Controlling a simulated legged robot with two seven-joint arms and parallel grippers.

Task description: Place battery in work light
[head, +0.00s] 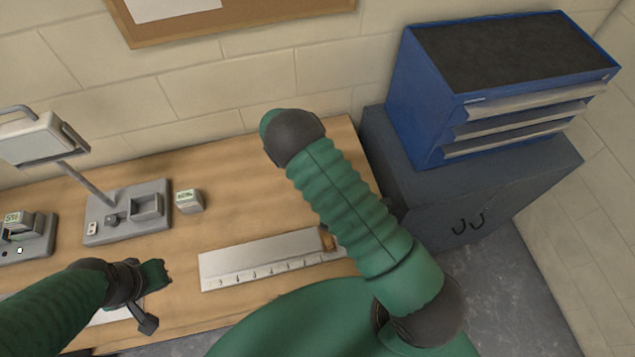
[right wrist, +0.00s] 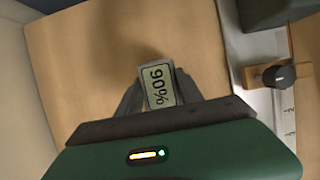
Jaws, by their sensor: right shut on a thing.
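The work light stands at the left of the bench, with a lamp head (head: 30,138) on a slanted pole above a grey base (head: 128,226). The base has a framed recess (head: 146,207) that looks empty. That gripper is hidden behind my right arm in the head view. Another small battery-like block (head: 189,200) with a lit display stands just right of the base. My left gripper (head: 160,274) is in front of the base; its fingers are unclear.
A grey unit (head: 32,245) holding a block with a display (head: 18,223) sits at the far left. A pale ruler-like strip (head: 260,262) with a brown clip (head: 328,239) lies along the bench front. A blue tool chest (head: 422,105) stands on a grey cabinet at the right.

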